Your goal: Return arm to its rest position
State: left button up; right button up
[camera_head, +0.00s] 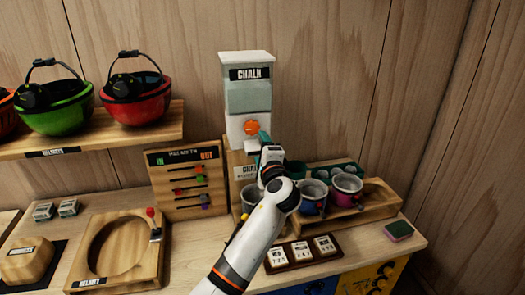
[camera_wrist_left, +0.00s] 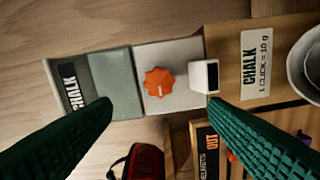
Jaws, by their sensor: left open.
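My left arm reaches up from the bottom of the head view. Its left gripper (camera_head: 264,138) is in front of the chalk dispenser (camera_head: 248,97), close to the orange knob (camera_head: 252,127). In the left wrist view the two green fingers of the left gripper (camera_wrist_left: 160,106) are wide apart with nothing between them. The orange knob (camera_wrist_left: 159,82) shows beyond the fingertips, on the white part of the dispenser, next to a white spout (camera_wrist_left: 204,76). My right gripper is not in view.
A wooden rack (camera_head: 382,205) with several cups stands right of my arm. A tag board (camera_head: 188,180) and a round-holed helmet stand (camera_head: 92,240) are on the left. Helmets (camera_head: 140,98) sit on a shelf. A small block with three tags (camera_head: 302,251) lies beside my forearm.

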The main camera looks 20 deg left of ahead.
pick_arm(q)
jog(key=s+a+f+n+g+h, duration=0.1)
jog(key=s+f+n+g+h, duration=0.5)
jog(key=s+f, duration=1.55)
jog(key=s+d+f+n+g+h, duration=0.2)
jog(key=s+n+g, duration=0.1)
jog(key=s, duration=0.9)
jog(key=s+d+f+n+g+h, duration=0.2)
jog(key=s+g, duration=0.1)
jog(key=s, duration=0.9)
notch_tip(320, 180, down, 30)
jog(key=b, duration=0.6)
jog(key=s+a+f+g+b, duration=0.1)
jog(key=s+f+b, duration=0.1)
jog(key=s+f, duration=0.6)
jog(key=s+a+f+g+b, duration=0.1)
jog(key=s+a+f+b, duration=0.1)
jog(key=s+f, duration=0.6)
notch_tip(320, 180, down, 8)
jog(key=shift+s+r+b, duration=0.25)
jog(key=shift+s+b, duration=0.15)
jog(key=shift+b, duration=0.4)
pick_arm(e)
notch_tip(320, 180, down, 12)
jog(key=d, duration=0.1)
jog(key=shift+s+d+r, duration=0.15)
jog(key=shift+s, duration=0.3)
